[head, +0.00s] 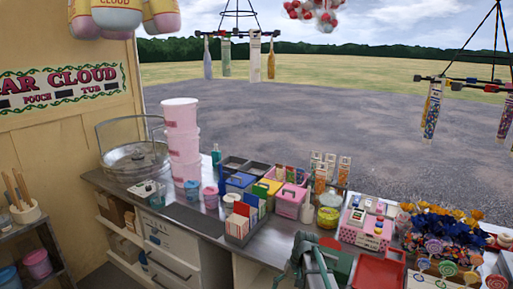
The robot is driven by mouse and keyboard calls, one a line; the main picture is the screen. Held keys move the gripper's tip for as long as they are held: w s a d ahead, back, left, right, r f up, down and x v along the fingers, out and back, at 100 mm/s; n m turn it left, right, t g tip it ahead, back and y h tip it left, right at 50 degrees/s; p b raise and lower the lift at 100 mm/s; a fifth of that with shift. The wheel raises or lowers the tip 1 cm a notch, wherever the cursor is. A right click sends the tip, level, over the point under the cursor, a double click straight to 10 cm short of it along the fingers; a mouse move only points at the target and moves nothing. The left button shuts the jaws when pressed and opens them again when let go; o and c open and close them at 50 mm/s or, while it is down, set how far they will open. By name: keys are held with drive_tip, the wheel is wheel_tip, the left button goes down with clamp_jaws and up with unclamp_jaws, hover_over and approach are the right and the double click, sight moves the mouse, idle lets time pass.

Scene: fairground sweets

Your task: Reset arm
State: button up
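My arm enters at the bottom edge, right of centre, in the head view. Its grey-green end, with my gripper (298,262), is low over the front of the counter (209,238). The fingers are small and dark, and I cannot tell whether they are open or shut. I see nothing clearly held. A red tray (378,272) lies just right of the arm, and a green item shows behind it.
Pink stacked tubs (181,130) and a round metal candyfloss machine (135,160) stand at the left. Boxes, jars and a pink case (290,202) crowd the counter's middle. Flowers and lollipops (440,235) fill the right. Racks of bottles hang above.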

drive_tip(key=s+d+f+g, duration=0.1)
drive_tip(key=s+d+f, duration=0.1)
drive_tip(key=s+f, duration=0.95)
drive_tip(key=s+d+f+g+h, duration=0.1)
drive_tip(key=s+f, duration=0.4)
drive_tip(key=s, duration=0.7)
drive_tip(key=s+d+f+g+h+b, duration=0.1)
drive_tip(key=s+f, duration=0.5)
drive_tip(key=s, duration=0.6)
drive_tip(key=s+d+f+g+h+b, duration=0.1)
drive_tip(key=s+f, duration=0.4)
drive_tip(key=s, duration=0.8)
drive_tip(key=shift+d+f, duration=0.2)
drive_tip(key=shift+d, duration=0.3)
